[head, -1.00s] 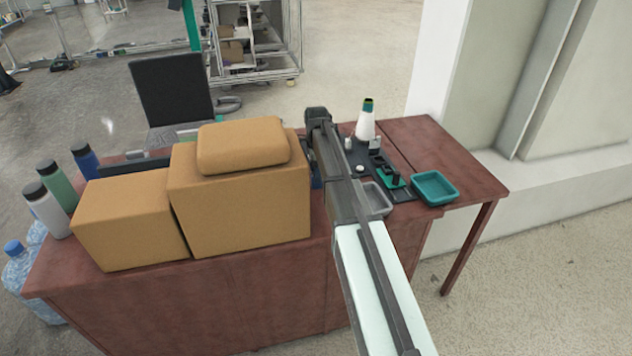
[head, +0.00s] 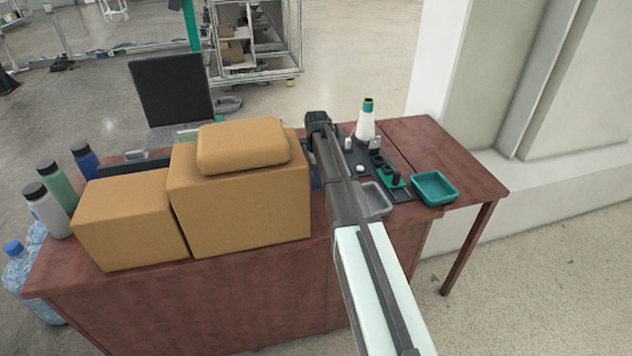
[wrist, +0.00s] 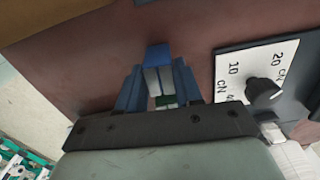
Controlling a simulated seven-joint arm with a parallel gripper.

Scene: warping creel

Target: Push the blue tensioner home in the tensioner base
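In the wrist view my gripper (wrist: 159,72) has its two blue fingers close together around pale grey strips. A blue block, which looks like the blue tensioner (wrist: 157,54), sits at the fingertips and appears held. A small dark green part (wrist: 166,100) shows between the fingers nearer the palm. Beyond the fingertips is the reddish-brown table top; no seat is visible under the block. In the head view my arm hides the gripper and the tensioner. A dark fixture plate with green parts (head: 391,178) stands right of my arm; I cannot tell which part is the tensioner base.
A white dial plate (wrist: 245,72) with a black knob lies right of the fingers. A yarn cone (head: 365,124), a grey tray (head: 376,201) and a teal tray (head: 435,187) are near my arm. Cardboard boxes (head: 240,205) block the left. The table's right end (head: 450,140) is clear.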

